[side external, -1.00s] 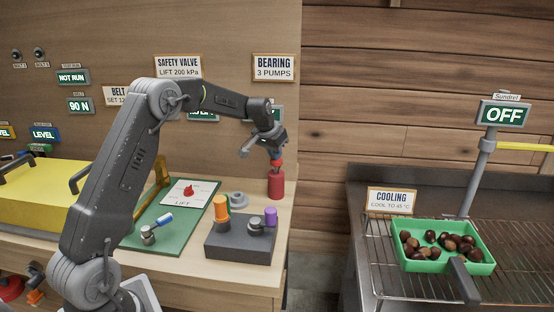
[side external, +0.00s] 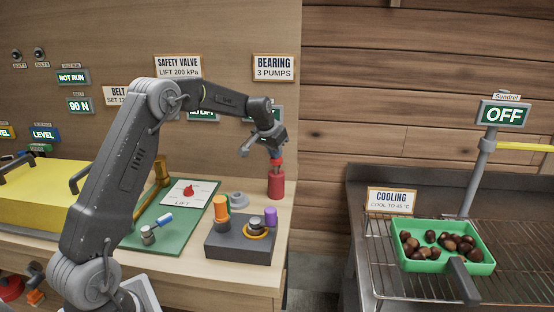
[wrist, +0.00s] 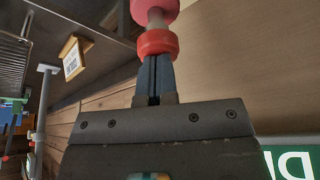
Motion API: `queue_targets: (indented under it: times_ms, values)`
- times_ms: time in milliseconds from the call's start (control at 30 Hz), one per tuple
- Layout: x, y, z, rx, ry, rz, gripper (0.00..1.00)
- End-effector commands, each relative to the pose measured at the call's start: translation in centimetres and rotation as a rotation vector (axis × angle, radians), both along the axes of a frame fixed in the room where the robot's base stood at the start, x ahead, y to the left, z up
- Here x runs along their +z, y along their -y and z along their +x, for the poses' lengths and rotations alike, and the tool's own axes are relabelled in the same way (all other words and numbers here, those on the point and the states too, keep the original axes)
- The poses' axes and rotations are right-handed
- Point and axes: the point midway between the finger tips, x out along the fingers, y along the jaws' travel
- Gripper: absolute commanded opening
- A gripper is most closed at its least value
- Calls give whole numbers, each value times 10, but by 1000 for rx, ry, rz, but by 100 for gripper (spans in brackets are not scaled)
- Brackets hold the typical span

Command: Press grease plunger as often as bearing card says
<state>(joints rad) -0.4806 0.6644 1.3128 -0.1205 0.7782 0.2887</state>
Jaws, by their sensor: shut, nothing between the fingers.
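The bearing card (side external: 273,68) on the wall reads "3 PUMPS". The grease plunger (side external: 276,187) is a red upright cylinder at the bench's right end, with a red cap on a short rod. My gripper (side external: 276,154) is shut and points down at the cap from above. In the wrist view my gripper's blue fingers (wrist: 156,78) are together, with their tips at the red cap (wrist: 157,43). They look in contact with it. The pale rod and the pinkish cylinder (wrist: 154,8) show beyond the cap. The fingers hold nothing.
A dark block (side external: 238,250) with orange, grey and purple parts stands left of the plunger. A green board (side external: 172,238) lies further left. A green tray (side external: 420,266) of chestnuts sits on the rack at right. A green display behind my wrist is partly hidden.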

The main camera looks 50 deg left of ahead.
Motion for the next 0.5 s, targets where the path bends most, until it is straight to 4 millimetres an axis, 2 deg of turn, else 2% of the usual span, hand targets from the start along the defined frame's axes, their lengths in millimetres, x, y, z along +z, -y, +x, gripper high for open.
queue_targets:
  times_ms: [500]
  values:
    - [44,0,0,1,1,0,0]
